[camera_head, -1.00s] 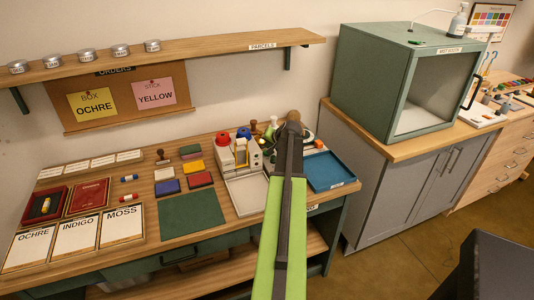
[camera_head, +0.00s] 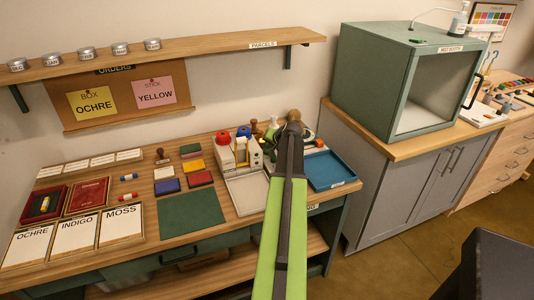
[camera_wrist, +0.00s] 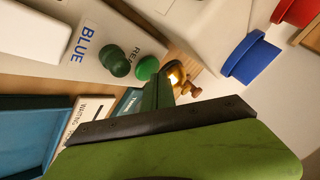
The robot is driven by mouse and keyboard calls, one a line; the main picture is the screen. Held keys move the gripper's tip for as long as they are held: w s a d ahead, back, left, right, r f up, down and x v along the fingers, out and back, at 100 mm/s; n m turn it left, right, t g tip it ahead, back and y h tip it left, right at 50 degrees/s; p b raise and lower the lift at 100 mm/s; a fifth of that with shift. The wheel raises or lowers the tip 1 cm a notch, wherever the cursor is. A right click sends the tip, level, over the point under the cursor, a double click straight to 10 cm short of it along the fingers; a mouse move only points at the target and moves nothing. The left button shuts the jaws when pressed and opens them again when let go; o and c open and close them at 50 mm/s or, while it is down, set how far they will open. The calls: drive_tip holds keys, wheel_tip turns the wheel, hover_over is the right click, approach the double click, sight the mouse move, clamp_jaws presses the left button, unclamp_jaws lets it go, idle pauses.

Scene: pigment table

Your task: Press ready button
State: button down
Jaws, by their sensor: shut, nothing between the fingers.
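My green and black arm crosses the lower part of that view. In the head view my arm reaches over the right part of the bench, and my gripper (camera_head: 293,118) is at its far end, shut and empty. The button is not clear in the head view, where my arm covers part of that area. I cannot tell whether my gripper touches anything.
A pale device (camera_head: 240,155) with red and blue knobs stands left of my arm. A blue tray (camera_head: 330,170) lies to the right. A green mat (camera_head: 191,215) lies at the front. A green booth (camera_head: 375,75) stands on the cabinet at right.

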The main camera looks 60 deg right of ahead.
drive_tip(key=shift+f+b, duration=0.4)
drive_tip(key=shift+b, duration=0.05)
idle(0.4)
drive_tip(key=shift+r, duration=0.1)
drive_tip(key=shift+r+p, duration=0.8)
drive_tip(key=shift+p, duration=0.15)
wheel_tip(320, 180, up, 6)
drive_tip(key=p, duration=0.6)
drive_tip(key=shift+f, duration=0.1)
